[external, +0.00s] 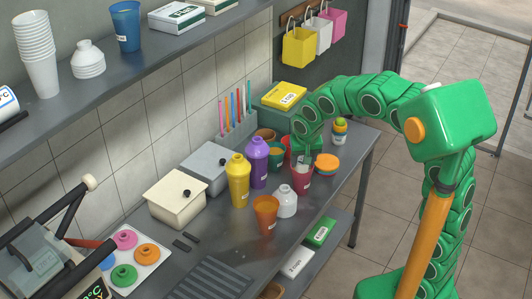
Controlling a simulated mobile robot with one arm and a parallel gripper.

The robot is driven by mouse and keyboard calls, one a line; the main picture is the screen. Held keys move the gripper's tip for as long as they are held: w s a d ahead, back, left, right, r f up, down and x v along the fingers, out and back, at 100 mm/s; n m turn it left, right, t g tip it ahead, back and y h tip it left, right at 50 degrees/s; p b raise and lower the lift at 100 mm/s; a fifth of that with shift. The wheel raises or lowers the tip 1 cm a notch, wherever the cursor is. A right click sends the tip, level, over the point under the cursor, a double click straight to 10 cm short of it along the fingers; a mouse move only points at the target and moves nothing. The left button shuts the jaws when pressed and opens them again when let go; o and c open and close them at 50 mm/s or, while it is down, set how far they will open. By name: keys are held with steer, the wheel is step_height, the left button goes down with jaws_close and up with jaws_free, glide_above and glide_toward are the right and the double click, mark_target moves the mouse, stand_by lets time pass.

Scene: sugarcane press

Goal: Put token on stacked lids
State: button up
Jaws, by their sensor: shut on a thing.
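A short stack of round lids (327,164), orange on top with blue below, stands near the right edge of the counter. My gripper (306,157) points down just left of the stack, above and behind a red cup (301,183). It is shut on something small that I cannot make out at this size. I cannot see a token clearly anywhere; the fingers and the cup hide that spot.
A small jar (340,131) stands behind the lids.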

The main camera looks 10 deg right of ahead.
steer(key=s+d, duration=0.3)
steer(key=s, duration=0.3)
steer(key=w+a+f, duration=0.1)
steer(key=w, duration=0.1)
steer(key=w+a+f, duration=0.1)
steer(key=w+a, duration=0.1)
steer(key=w, duration=0.1)
steer(key=w+a+f, duration=0.1)
steer(key=w+f, duration=0.1)
steer(key=w, duration=0.1)
steer(key=shift+a, duration=0.3)
glide_toward(284, 186)
steer(key=shift+w+d+f, duration=0.15)
steer(key=shift+w+f, duration=0.35)
steer(key=shift+f, duration=2)
steer(key=shift+f, duration=0.1)
steer(key=o, duration=1)
steer(key=shift+o, duration=0.2)
